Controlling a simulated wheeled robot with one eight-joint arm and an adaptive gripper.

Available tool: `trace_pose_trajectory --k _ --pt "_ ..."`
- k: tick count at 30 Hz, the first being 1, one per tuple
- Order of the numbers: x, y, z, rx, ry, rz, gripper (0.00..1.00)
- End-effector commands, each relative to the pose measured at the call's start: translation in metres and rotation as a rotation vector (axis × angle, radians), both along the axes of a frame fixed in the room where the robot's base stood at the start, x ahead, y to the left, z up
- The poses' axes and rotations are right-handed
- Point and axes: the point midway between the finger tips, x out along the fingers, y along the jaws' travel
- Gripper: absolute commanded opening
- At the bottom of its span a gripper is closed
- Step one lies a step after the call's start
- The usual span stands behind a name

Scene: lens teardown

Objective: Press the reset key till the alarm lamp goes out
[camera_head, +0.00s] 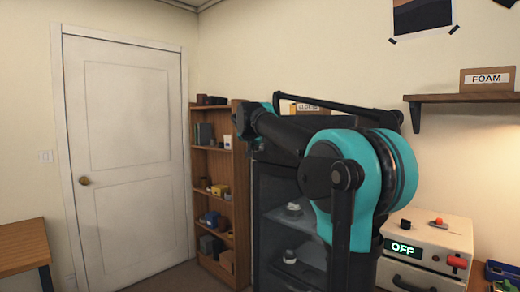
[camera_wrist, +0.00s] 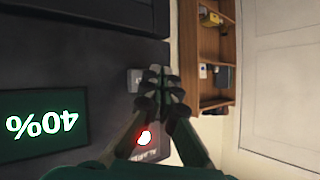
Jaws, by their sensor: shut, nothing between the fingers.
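In the wrist view, a dark panel (camera_wrist: 100,70) holds a green-lettered display (camera_wrist: 42,124) reading 40%, seen upside down. A red alarm lamp (camera_wrist: 144,137) is lit beside it, with part of its label showing. A small grey key (camera_wrist: 134,78), likely the reset key, sits farther up the panel and is partly covered by my fingers. My gripper (camera_wrist: 160,76) is shut and empty, its tips beside the key. I cannot tell whether they touch it.
In the head view, a dark cabinet (camera_head: 272,215) with a glazed front stands behind my arm. A wooden shelf unit (camera_head: 238,180) is beside it, left of which is a closed white door (camera_head: 125,150). A white box (camera_head: 440,238) reading OFF stands at the right.

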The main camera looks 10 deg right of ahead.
Motion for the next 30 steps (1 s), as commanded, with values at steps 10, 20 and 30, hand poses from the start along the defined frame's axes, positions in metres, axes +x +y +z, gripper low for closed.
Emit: trace_pose_trajectory --k 10,20,30 --pt "0.0007 -0.0010 0.0000 0.000 0.000 0.000 0.00" --pt "0.0049 -0.0070 0.0002 0.001 0.000 0.000 0.00" --pt "0.0053 -0.0073 0.0001 0.000 0.000 0.000 0.00"
